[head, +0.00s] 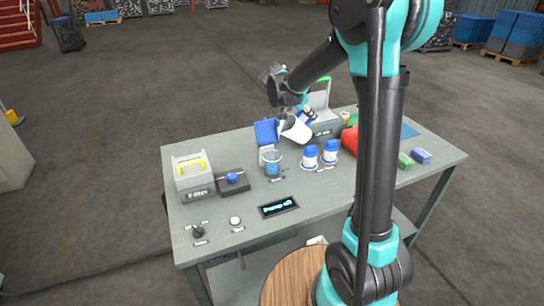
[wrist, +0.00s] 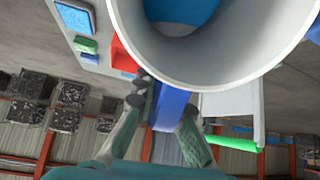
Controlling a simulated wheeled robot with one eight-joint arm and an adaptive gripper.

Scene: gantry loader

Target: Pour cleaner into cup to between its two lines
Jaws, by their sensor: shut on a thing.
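My gripper (head: 305,113) is shut on the blue handle (wrist: 170,108) of a white jug (head: 297,130). The jug is held tilted above the bench, up and right of the clear cup (head: 272,165). In the wrist view, the jug's wide round mouth (wrist: 200,72) fills the top, with blue liquid (wrist: 180,8) inside. The cup stands upright on the bench and has blue liquid in it. Its two lines are too small to make out. I cannot tell whether a stream is falling from the jug.
A yellow-handled grey box (head: 193,182), a black pad with a blue knob (head: 232,181) and a display (head: 279,207) are left and front. A red bin (head: 350,141) and green-handled grey case (head: 326,129) stand behind.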

